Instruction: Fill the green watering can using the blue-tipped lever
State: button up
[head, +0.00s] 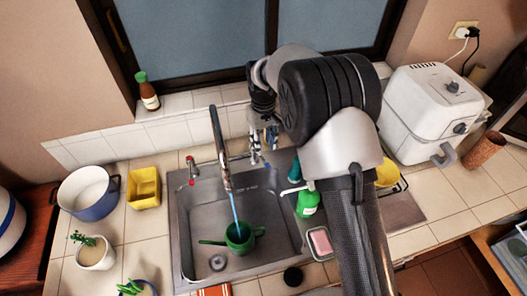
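The green watering can (243,243) stands in the metal sink, its spout pointing left. A thin blue water stream (234,210) runs from the tall faucet (220,150) down to the can's opening. The water level inside cannot be seen. A red-tipped lever (191,168) is on the left of the faucet base. My gripper (263,146) is right of the faucet, pointing down, near the blue-tipped lever's side. Small blue parts show there, but the lever is hard to make out against the fingers. Contact and finger opening cannot be told.
The sink (190,235) holds the can. A green soap bottle (307,203) and a pink sponge in a dish (320,242) are right of it, close to my arm. A yellow container (144,188) and blue pot (88,193) stand left. A white fryer (428,110) stands right.

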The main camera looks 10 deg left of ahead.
jog(key=shift+r, duration=2.25)
jog(key=shift+c, duration=0.2)
jog(key=shift+d+f, duration=0.2)
jog(key=shift+d, duration=0.05)
jog(key=shift+c, duration=0.7)
jog(key=d+f+y+b, duration=0.1)
jog(key=d, duration=0.1)
jog(key=w+d+f+y+b, duration=0.1)
jog(key=d, duration=0.1)
jog(key=d+f+g+y+b, duration=0.1)
jog(key=shift+w+d+f+y, duration=0.3)
jog(key=shift+d, duration=0.1)
jog(key=c, duration=0.4)
jog(key=w+d+y, duration=0.1)
jog(key=w+d+y+b, duration=0.1)
jog(key=d, duration=0.1)
jog(key=d+n+y+b, duration=0.1)
jog(key=shift+w+d+f+t, duration=0.1)
jog(key=shift+w+d+t, duration=0.2)
jog(key=shift+w+d, duration=0.1)
grip_shut()
jog(key=s+a+f+b, duration=0.2)
jog(key=a+f, duration=0.5)
jog(key=a, duration=0.1)
jog(key=shift+a+f+y, duration=0.35)
jog(key=shift+a+y, duration=0.05)
